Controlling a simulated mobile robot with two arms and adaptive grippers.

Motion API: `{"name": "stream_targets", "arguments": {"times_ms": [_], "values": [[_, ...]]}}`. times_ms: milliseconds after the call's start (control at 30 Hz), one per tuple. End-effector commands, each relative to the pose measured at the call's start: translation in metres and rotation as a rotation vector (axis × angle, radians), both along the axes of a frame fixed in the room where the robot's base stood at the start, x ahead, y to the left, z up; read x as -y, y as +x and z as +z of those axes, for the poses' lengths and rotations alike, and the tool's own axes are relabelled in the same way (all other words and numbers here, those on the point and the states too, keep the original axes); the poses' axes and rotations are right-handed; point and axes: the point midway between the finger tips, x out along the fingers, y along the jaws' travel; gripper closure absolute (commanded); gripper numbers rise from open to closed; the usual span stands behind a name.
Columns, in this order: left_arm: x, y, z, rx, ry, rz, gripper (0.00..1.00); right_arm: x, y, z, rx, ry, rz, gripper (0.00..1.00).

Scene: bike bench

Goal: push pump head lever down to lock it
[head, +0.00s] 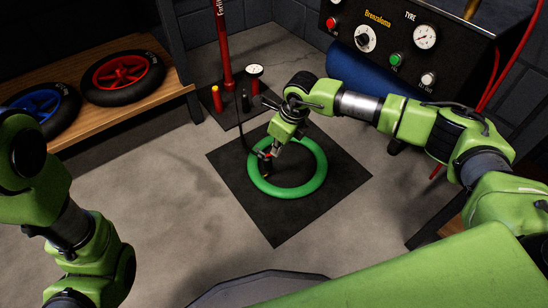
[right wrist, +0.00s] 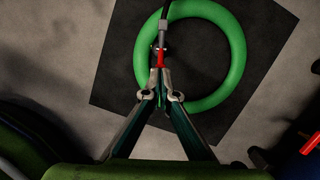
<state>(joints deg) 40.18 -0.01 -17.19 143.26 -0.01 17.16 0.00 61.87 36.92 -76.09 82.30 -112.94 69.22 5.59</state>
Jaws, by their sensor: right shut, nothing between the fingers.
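The pump head (head: 265,158) with its red lever sits at the left side of the green ring-shaped tyre (head: 318,165), which lies flat on a black mat. My right gripper (head: 277,148) is shut and empty, just above and beside the pump head. In the right wrist view the fingertips (right wrist: 161,76) meet right at the red lever (right wrist: 160,58), and the pump head is partly hidden behind them. I cannot tell whether they touch it or whether the lever is up or down. My left arm shows at the left in the head view, but its gripper is out of the picture.
The black mat (head: 275,225) lies on the grey floor. The red floor pump (head: 222,50) stands behind it on a dark base with a gauge (head: 254,71). A wooden shelf (head: 150,110) with two wheels is at the left. A control panel (head: 400,45) is at the back right.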

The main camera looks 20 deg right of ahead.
Motion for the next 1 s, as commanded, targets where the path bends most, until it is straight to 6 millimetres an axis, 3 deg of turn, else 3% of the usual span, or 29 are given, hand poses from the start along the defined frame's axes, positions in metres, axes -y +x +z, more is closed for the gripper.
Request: {"name": "stream_targets", "arguments": {"times_ms": [367, 600, 833, 1000], "values": [[0.000, 0.000, -0.001, 0.001, 0.001, 0.000, 0.76, 0.000, 0.000, -0.002, -0.001, -0.001, 0.000, 1.00], [0.000, 0.000, -0.015, 0.001, 0.001, 0.000, 0.76, 0.000, 0.000, -0.025, -0.002, -0.001, -0.001, 1.00], [0.000, 0.000, -0.007, -0.001, 0.001, -0.001, 0.76, 0.002, -0.001, -0.017, -0.001, 0.000, -0.001, 1.00], [0.000, 0.001, 0.017, -0.002, 0.001, 0.001, 0.76, 0.013, -0.016, -0.007, -0.004, -0.001, -0.002, 1.00]]}}
